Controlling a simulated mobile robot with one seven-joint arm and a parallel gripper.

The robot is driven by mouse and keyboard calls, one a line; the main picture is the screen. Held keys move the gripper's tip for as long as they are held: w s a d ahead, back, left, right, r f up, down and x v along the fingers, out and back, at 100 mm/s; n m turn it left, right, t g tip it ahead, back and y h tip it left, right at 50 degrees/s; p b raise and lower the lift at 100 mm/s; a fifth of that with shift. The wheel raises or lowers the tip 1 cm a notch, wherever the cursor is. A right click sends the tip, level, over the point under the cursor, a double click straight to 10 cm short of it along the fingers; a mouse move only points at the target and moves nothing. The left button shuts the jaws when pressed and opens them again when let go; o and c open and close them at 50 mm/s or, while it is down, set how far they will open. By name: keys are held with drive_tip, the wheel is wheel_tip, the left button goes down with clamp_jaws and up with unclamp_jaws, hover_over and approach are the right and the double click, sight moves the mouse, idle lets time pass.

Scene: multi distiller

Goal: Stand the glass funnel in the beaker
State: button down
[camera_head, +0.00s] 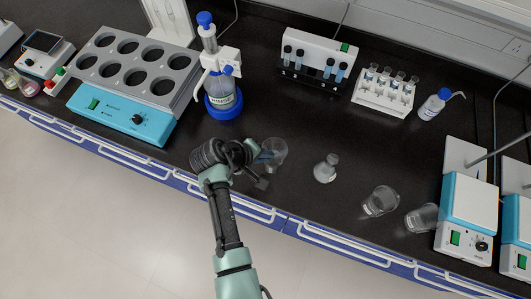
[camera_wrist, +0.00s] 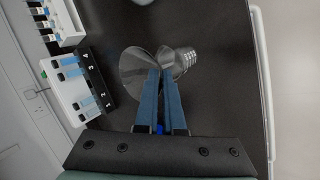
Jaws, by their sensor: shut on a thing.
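My gripper (camera_head: 262,160) is shut on the clear glass funnel (camera_head: 273,150). The funnel's wide cone (camera_wrist: 140,72) shows just beyond the blue fingers (camera_wrist: 162,100) in the wrist view. The part between the fingers is mostly hidden, and I cannot tell whether the funnel touches the bench. Two clear glass beaker-like vessels stand to the right in the head view, one (camera_head: 380,201) near the bench's front edge and another (camera_head: 422,218) beside the hotplate. I cannot tell which is the task's beaker.
A small conical flask (camera_head: 326,168) stands between my gripper and the beakers; it shows beside the funnel in the wrist view (camera_wrist: 187,58). A blue-capped dispenser bottle (camera_head: 221,92) stands behind my gripper. Racks (camera_head: 315,60) line the back. A hotplate (camera_head: 468,210) stands right.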

sight(266, 163)
drive_tip(key=shift+f+b, duration=1.05)
drive_tip(key=shift+f, duration=0.45)
drive_tip(key=c, duration=1)
unclamp_jaws()
drive_tip(key=shift+o, duration=0.2)
drive_tip(key=shift+s+f, duration=0.1)
drive_tip(key=shift+s, duration=0.1)
drive_tip(key=shift+s+f, duration=0.1)
drive_tip(key=b+v, duration=0.1)
drive_tip(key=v, duration=1.2)
drive_tip(key=shift+w+r, duration=0.25)
drive_tip(key=shift+r, duration=0.1)
drive_tip(key=shift+w+a, duration=0.1)
